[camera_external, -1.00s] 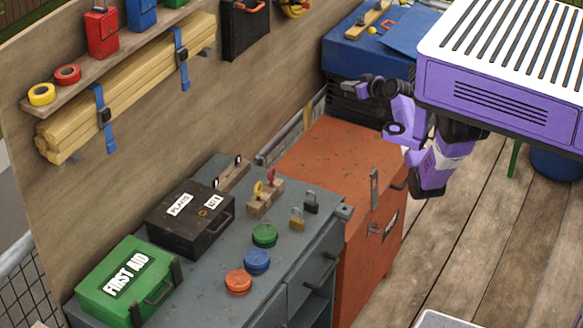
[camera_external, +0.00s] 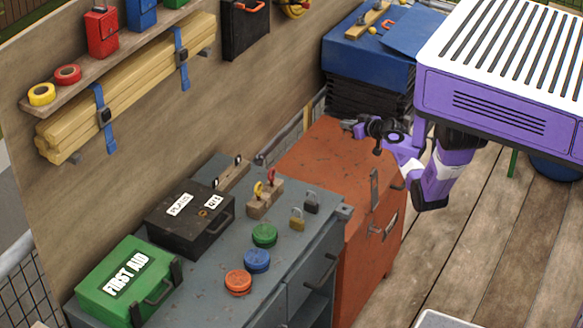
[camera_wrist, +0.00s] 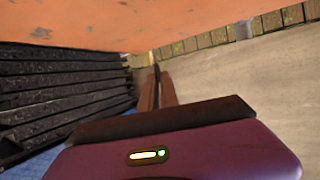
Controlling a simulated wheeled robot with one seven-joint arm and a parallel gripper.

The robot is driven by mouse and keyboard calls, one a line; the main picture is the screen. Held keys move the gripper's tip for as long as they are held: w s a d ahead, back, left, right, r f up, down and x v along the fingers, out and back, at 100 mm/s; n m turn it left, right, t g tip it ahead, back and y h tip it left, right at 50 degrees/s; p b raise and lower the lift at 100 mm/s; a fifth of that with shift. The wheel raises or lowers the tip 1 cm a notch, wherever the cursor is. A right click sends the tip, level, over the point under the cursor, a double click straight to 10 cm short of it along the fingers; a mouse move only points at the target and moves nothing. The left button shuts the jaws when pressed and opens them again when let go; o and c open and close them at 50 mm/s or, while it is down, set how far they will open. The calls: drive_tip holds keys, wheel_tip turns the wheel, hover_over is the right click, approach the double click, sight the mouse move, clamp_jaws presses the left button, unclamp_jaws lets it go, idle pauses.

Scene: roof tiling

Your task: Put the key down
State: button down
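My gripper (camera_external: 350,126) is over the far end of the orange-red cabinet (camera_external: 325,155), beside the black stack. In the wrist view its narrow brown fingers (camera_wrist: 158,92) look close together, with a thin dark sliver at their tips. I cannot tell whether that is a key. A wooden block (camera_external: 264,205) on the grey bench holds upright a yellow key (camera_external: 258,190) and a red key (camera_external: 271,178). A second wooden block (camera_external: 233,176) behind it has a small black item (camera_external: 238,160) in it.
A brass padlock (camera_external: 297,221) and a dark padlock (camera_external: 312,204) stand near the bench edge. A black case (camera_external: 190,222) and green first aid box (camera_external: 128,280) are farther left. Black stacked sheets (camera_external: 355,100) rise beside my gripper. The cabinet top is mostly clear.

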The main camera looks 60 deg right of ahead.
drive_tip(key=shift+f+b, duration=0.35)
drive_tip(key=shift+f, duration=1.35)
drive_tip(key=shift+f, duration=0.2)
drive_tip(key=c, duration=1.6)
unclamp_jaws()
drive_tip(key=shift+r, duration=0.1)
drive_tip(key=shift+r, duration=0.25)
drive_tip(key=p+v, duration=0.1)
drive_tip(key=v, duration=1.1)
drive_tip(key=shift+p, duration=0.3)
drive_tip(key=shift+a+f, duration=0.1)
